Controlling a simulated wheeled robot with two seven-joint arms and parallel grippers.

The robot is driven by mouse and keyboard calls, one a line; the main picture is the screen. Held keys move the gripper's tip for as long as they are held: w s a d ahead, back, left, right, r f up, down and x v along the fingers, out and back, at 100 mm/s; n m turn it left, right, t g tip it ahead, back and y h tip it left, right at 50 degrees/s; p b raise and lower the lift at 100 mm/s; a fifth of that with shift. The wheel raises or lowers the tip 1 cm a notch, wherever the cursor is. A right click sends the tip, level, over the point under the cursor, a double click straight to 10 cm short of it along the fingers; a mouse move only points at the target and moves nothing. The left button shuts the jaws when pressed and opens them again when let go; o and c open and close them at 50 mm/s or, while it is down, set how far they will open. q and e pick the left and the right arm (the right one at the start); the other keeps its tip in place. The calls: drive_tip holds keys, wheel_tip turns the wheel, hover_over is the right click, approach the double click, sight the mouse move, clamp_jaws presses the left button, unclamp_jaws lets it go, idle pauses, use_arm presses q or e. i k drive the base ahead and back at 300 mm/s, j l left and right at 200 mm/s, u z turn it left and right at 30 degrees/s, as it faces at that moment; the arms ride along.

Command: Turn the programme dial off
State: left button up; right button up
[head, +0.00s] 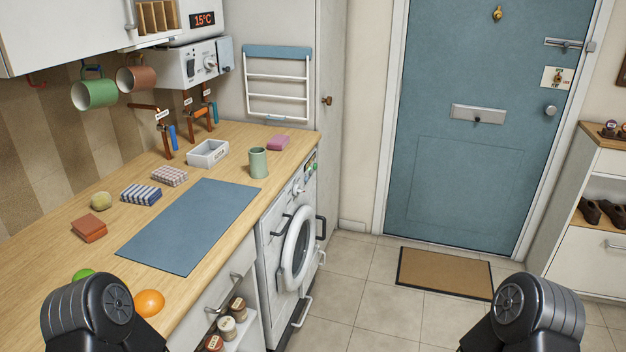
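The white washing machine (271,243) stands under the right end of the worktop. Its control panel (305,174) faces right, seen at a steep angle, with a small round dial (298,188) on it. The dial's pointer setting is too small to read. The round white door (298,248) is on the front below the panel; I cannot tell whether it is fully closed. Only dark upper parts of my two arms show at the bottom left and bottom right. Neither gripper is in view, and nothing of mine is near the dial.
The wooden worktop (105,222) carries a blue mat (190,226), a green cup (258,163), a white tray (208,154), cloths and sponges. The tiled floor (362,300) before the machine is clear up to the doormat (444,273).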

sight(296, 190)
drive_tip(key=i+l, duration=0.3)
drive_tip(key=i+l+u, duration=0.15)
drive_tip(key=l, duration=0.35)
drive_tip(key=i+l, duration=0.35)
drive_tip(key=i+l+u, duration=0.15)
drive_tip(key=l, duration=0.35)
drive_tip(key=i+l, duration=0.35)
drive_tip(key=i+l+u, duration=0.1)
drive_tip(key=l, duration=0.5)
drive_tip(key=i+l+u, duration=0.1)
drive_tip(key=i+l, duration=0.2)
drive_tip(key=l, duration=0.15)
drive_tip(key=i+l, duration=0.2)
drive_tip(key=l, duration=0.3)
drive_tip(key=i+u, duration=0.05)
